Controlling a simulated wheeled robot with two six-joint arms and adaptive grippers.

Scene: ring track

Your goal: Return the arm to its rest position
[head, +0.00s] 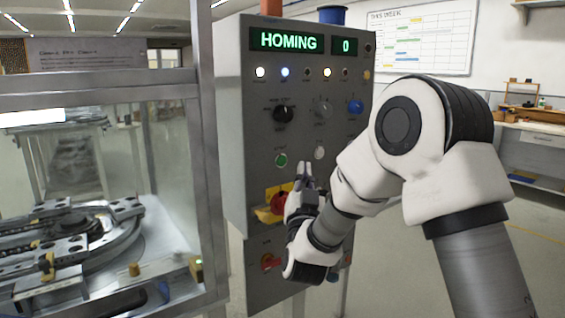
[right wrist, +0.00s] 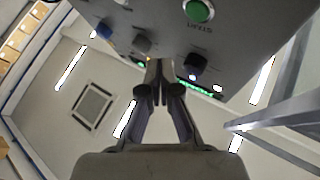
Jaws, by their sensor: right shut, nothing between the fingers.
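My right arm reaches in from the right in the head view. Its gripper (head: 303,183) is in front of the grey control panel (head: 232,130), just above a red knob on a yellow plate (head: 270,207). In the right wrist view the gripper (right wrist: 158,72) has its fingers together with nothing between them. A green button (right wrist: 198,10) shows close by there; a green button (head: 281,160) also shows in the head view. I cannot tell whether the fingertips touch the panel. My left gripper is not in view.
The panel display (head: 289,42) reads "HOMING" and "0", with lit lamps below it. A glass-walled enclosure (head: 100,83) with a ring track (head: 75,225) stands at left. A whiteboard (head: 420,35) and a workbench (head: 540,135) are at back right. Open floor lies at right.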

